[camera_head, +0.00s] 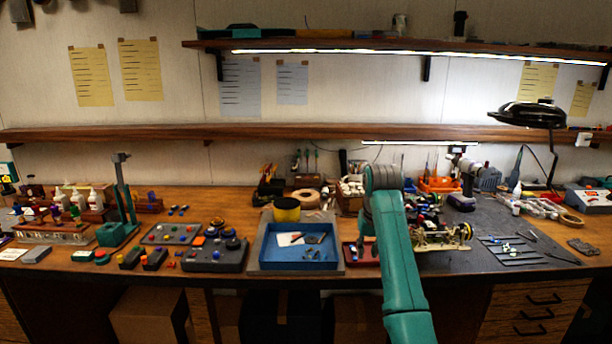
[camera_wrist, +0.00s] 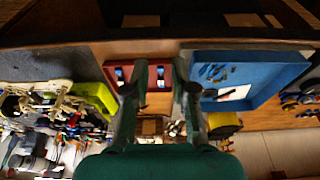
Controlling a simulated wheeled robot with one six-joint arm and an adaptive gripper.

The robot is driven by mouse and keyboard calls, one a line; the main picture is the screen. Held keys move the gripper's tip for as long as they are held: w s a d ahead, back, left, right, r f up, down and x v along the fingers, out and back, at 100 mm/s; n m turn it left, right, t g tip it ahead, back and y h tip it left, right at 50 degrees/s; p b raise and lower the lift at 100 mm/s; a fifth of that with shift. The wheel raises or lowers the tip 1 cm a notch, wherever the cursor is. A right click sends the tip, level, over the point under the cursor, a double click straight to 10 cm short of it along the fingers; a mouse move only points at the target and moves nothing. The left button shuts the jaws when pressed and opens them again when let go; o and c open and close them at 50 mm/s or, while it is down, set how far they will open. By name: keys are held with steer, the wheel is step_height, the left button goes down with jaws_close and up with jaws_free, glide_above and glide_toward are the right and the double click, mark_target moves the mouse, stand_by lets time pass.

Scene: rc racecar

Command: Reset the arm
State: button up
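My gripper (camera_wrist: 156,80) is open and empty in the wrist view, its two teal fingers spread apart with a small red tray (camera_wrist: 152,68) showing below and between them. My teal arm reaches over the middle right of the bench in the head view and hides most of the gripper there. The red tray (camera_head: 352,262) is partly covered by my arm. The racecar chassis (camera_head: 440,237), with a yellow wheel, sits just right of my arm. It also shows at the left of the wrist view (camera_wrist: 40,100).
A blue-lined tray (camera_head: 262,262) with small parts stands left of my arm, with a yellow roll (camera_head: 287,210) behind it. The bench back is crowded with tools and an orange bin (camera_head: 439,185). A black lamp (camera_head: 528,115) overhangs the right side. Two shelves cross the wall.

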steer(key=s+f+t, duration=0.1)
steer(key=s+f, duration=0.3)
steer(key=f, duration=0.8)
steer(key=s+f+t, duration=0.2)
steer(key=s+f, duration=0.1)
steer(key=f, duration=1)
steer(key=s+d+f+t, duration=0.1)
steer(key=s+f, duration=0.6)
steer(key=s, duration=0.3)
steer(key=s+f+t, duration=0.2)
steer(key=s+f, duration=0.6)
steer(key=s, duration=0.1)
steer(key=s+r+t, duration=0.3)
steer(key=s, duration=2.2)
steer(key=s+d+r+t, duration=0.1)
steer(key=s+r+t, duration=0.2)
steer(key=s+r, duration=1.4)
step_height(320, 180, up, 3)
steer(key=shift+f, duration=0.2)
